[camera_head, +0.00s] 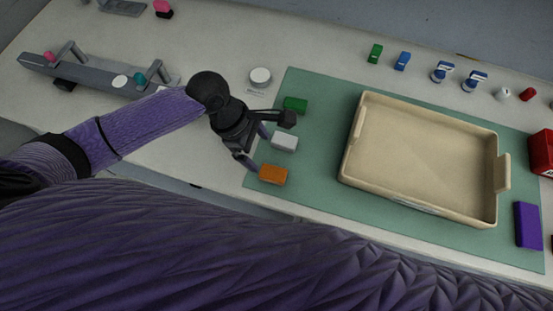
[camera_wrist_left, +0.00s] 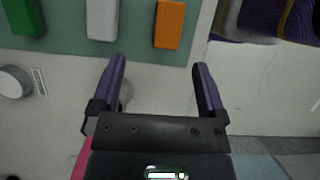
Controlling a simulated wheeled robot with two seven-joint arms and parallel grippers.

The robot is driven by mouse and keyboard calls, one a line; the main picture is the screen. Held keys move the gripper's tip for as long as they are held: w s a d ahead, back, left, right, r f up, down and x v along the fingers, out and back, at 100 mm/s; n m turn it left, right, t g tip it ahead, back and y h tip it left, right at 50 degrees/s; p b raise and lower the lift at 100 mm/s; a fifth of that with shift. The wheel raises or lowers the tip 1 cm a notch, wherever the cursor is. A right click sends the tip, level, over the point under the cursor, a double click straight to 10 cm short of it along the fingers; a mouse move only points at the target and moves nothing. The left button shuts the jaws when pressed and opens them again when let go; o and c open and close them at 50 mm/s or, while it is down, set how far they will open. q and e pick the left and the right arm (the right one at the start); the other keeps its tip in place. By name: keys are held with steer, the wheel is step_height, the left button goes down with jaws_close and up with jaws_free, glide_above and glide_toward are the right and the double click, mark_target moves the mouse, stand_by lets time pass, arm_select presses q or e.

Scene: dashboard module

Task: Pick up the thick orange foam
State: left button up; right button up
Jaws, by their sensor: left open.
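The thick orange foam (camera_head: 273,174) lies on the near left corner of the green mat (camera_head: 310,187). In the left wrist view the orange foam (camera_wrist_left: 169,23) is at the top, ahead of the gap between the fingers and slightly right of its middle. My left gripper (camera_head: 258,148) is open and empty, just left of the foam blocks. Its fingers (camera_wrist_left: 158,63) are spread and do not touch the orange foam. My right gripper is not in view.
A white block (camera_head: 284,142) and a green block (camera_head: 295,104) lie in a row beyond the orange foam. A beige tray (camera_head: 425,206) stands to the right. A round white item (camera_head: 260,76) stands behind the gripper. A purple block (camera_head: 528,225) lies far right.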

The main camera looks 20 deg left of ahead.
mark_target(272, 173)
arm_select(q)
steer(key=b+x, duration=0.1)
steer(key=x, duration=0.1)
steer(key=b+x, duration=0.1)
steer(key=x, duration=0.2)
steer(key=s+b+x, duration=0.1)
steer(key=x, duration=0.2)
steer(key=shift+a, duration=0.1)
steer(key=shift+s+d+f, duration=0.1)
steer(key=shift+d+f, duration=0.15)
steer(key=shift+f, duration=0.1)
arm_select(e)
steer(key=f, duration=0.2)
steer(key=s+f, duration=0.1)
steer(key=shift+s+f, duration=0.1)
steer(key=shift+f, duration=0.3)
arm_select(q)
steer(key=shift+r, duration=0.1)
steer(key=shift+c, duration=0.3)
jaws_close()
